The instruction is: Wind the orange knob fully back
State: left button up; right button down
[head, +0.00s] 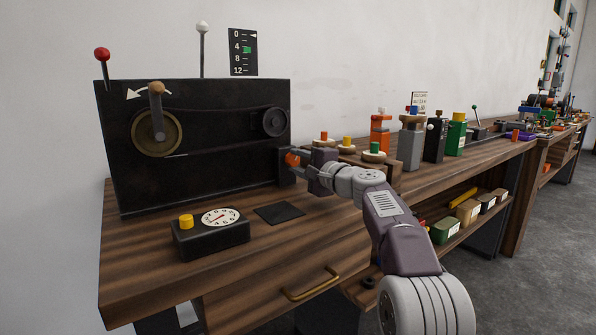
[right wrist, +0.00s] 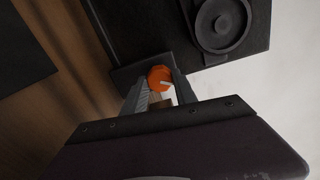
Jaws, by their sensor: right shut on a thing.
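The orange knob (head: 291,159) sits on a small black block (head: 287,172) at the lower right of the black belt dynamo panel (head: 200,165). My right gripper (head: 300,162) reaches in from the right and is shut on the knob. In the right wrist view the orange knob (right wrist: 160,78) shows between the two fingertips (right wrist: 158,90), with a white mark on its face. The panel carries a brass wheel (head: 156,132) with a wooden crank handle and a smaller black pulley (head: 272,122), joined by a belt. My left gripper is not in view.
A dial box with a yellow button (head: 212,236) and a dark flat pad (head: 279,213) lie in front of the panel. A scale card (head: 243,52) is behind it.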

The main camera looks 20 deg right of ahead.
jog(key=n+b, duration=0.1)
jog(key=n, duration=0.2)
jog(key=shift+f+n+b, duration=0.2)
jog(key=shift+n+b, duration=0.1)
jog(key=shift+b, duration=0.05)
jog(key=shift+n+b, duration=0.45)
jog(key=shift+n, duration=1.05)
jog(key=c, duration=1)
grip_release()
jog(key=shift+r, duration=0.1)
